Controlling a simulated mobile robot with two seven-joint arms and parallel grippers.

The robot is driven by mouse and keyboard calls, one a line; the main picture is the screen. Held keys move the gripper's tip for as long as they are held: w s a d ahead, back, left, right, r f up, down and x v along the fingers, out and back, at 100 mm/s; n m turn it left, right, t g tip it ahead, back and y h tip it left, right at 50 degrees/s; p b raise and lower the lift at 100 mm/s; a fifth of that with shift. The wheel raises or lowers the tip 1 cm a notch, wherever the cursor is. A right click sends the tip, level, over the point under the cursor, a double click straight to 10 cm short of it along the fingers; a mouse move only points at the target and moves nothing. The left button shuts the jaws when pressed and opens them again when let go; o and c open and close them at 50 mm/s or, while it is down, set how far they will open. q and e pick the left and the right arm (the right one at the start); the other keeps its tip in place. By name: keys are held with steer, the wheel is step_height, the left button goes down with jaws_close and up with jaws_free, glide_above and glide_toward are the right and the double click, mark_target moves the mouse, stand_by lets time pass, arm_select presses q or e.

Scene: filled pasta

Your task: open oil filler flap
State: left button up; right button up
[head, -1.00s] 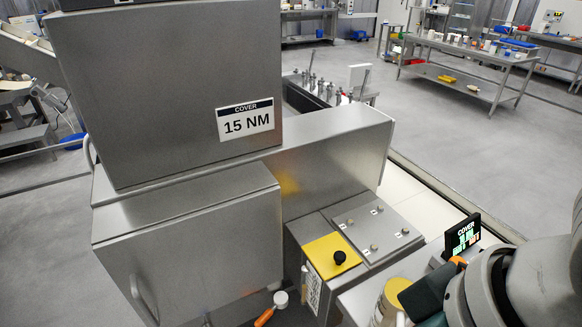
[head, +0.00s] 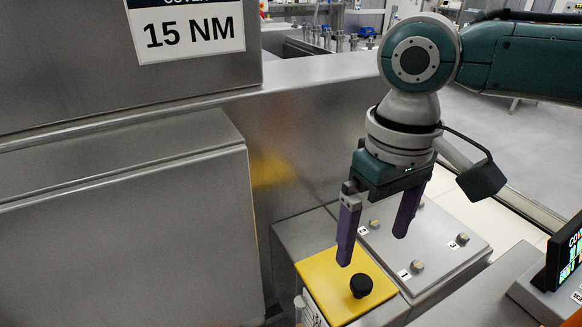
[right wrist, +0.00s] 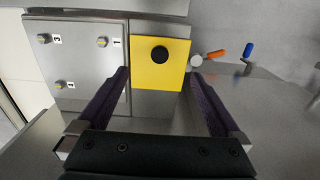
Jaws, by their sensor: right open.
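The oil filler flap is a yellow square plate (head: 335,289) with a round black knob (head: 361,286). It lies flat and closed on top of a grey box beside the machine. In the right wrist view the yellow flap (right wrist: 176,76) and its black knob (right wrist: 159,54) lie ahead, between the fingers' directions. My right gripper (head: 374,248) is open and empty, with purple fingers pointing down. It hangs above the flap and the neighbouring panel, apart from the knob. My left gripper is not in view.
A grey panel (head: 425,236) with several numbered fasteners adjoins the flap. A tall steel cabinet (head: 130,240) and the machine wall stand to the left and behind. A dark display (head: 566,252) stands at the right.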

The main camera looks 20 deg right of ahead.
mark_target(365, 282)
step_height(365, 282, down, 7)
steer(key=b, duration=0.8)
steer(key=shift+f, duration=0.45)
step_height(365, 282, down, 3)
steer(key=shift+f+b, duration=0.15)
steer(key=shift+b, duration=0.75)
steer(key=shift+f, duration=0.1)
steer(key=shift+d, duration=0.1)
steer(key=shift+c, duration=0.2)
steer(key=shift+d+f, duration=0.1)
steer(key=c, duration=0.5)
